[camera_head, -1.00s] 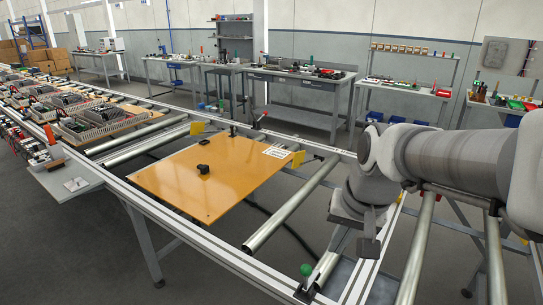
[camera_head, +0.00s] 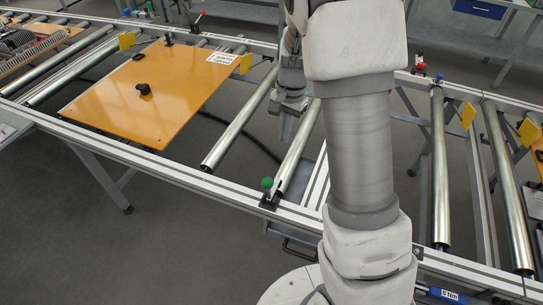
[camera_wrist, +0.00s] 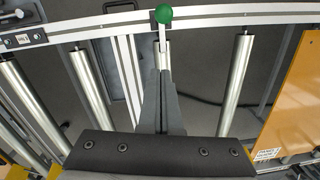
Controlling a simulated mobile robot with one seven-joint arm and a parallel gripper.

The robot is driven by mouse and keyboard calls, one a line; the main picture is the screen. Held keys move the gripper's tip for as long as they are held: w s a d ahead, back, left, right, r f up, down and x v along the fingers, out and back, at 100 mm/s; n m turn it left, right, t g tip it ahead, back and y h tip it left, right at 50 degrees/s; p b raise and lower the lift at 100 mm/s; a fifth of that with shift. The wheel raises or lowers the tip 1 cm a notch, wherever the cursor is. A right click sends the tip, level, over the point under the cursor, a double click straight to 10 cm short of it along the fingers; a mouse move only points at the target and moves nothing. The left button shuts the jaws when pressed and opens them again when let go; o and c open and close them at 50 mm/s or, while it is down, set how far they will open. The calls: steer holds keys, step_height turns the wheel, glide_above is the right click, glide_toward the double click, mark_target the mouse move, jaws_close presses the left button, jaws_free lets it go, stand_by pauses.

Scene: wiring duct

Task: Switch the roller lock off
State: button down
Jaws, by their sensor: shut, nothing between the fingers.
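The roller lock is a lever with a green ball knob (camera_head: 267,183) on a dark bracket at the near rail, by the end of a roller. In the wrist view the green knob (camera_wrist: 163,13) is at the top middle, with its pale stem running down from it. My gripper (camera_head: 285,128) is above the rollers, behind the lever and apart from it in the head view. In the wrist view its shut, empty fingers (camera_wrist: 161,78) point toward the lever, and their tips hide part of the roller behind them.
An orange board (camera_head: 150,88) with a black knob lies on the conveyor to the left. Steel rollers (camera_head: 240,118) lie on both sides of my gripper. Red-knobbed levers (camera_head: 421,67) stand on the far rail. Yellow flags (camera_head: 468,116) stick up at the right.

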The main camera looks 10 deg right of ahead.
steer(key=shift+w+d+f, duration=0.1)
steer(key=shift+w+f, duration=0.1)
steer(key=shift+f, duration=0.05)
steer(key=shift+f, duration=0.1)
steer(key=s+a+f, duration=0.2)
steer(key=a+f, duration=0.1)
steer(key=f, duration=0.7)
steer(key=shift+s+a+f, duration=0.25)
steer(key=shift+s+a, duration=0.05)
steer(key=shift+s, duration=0.1)
steer(key=shift+a, duration=0.1)
steer(key=shift+s, duration=0.15)
